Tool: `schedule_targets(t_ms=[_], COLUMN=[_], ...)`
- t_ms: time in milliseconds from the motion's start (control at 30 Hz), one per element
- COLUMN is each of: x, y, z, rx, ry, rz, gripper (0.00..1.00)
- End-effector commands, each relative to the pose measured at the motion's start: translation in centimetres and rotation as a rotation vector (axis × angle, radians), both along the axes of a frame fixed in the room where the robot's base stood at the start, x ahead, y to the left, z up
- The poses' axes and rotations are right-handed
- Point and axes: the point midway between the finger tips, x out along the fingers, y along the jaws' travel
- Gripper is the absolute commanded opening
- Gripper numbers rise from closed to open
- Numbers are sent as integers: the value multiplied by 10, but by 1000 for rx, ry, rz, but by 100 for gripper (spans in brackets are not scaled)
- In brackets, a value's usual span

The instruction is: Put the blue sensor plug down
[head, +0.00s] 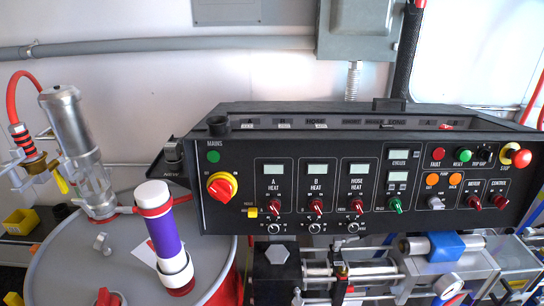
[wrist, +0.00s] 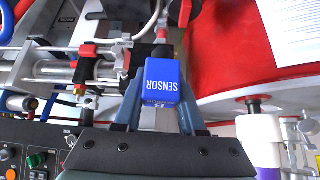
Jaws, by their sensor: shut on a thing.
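The blue sensor plug (wrist: 162,82) is in the middle of the wrist view, with "SENSOR" in white letters reading upside down. My gripper (wrist: 162,108) is shut on it, with one grey finger on each side. A dark part shows just beyond the plug's far end; I cannot tell whether it touches the plug. I cannot make out my gripper or the plug in the head view.
In the wrist view, metal pump rods (wrist: 55,70) lie left and a red drum (wrist: 225,55) right.

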Motion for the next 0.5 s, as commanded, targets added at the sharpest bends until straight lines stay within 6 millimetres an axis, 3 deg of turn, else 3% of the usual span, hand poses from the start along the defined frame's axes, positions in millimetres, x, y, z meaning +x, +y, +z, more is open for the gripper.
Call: schedule_targets(t_ms=[33,200,500], x=[-15,-57,-99], y=[-5,-14,-21], z=[-14,-39,-56], rx=[-5,-6,-2], ry=[4,4,0], rz=[8,36,60], gripper=[0,0,0])
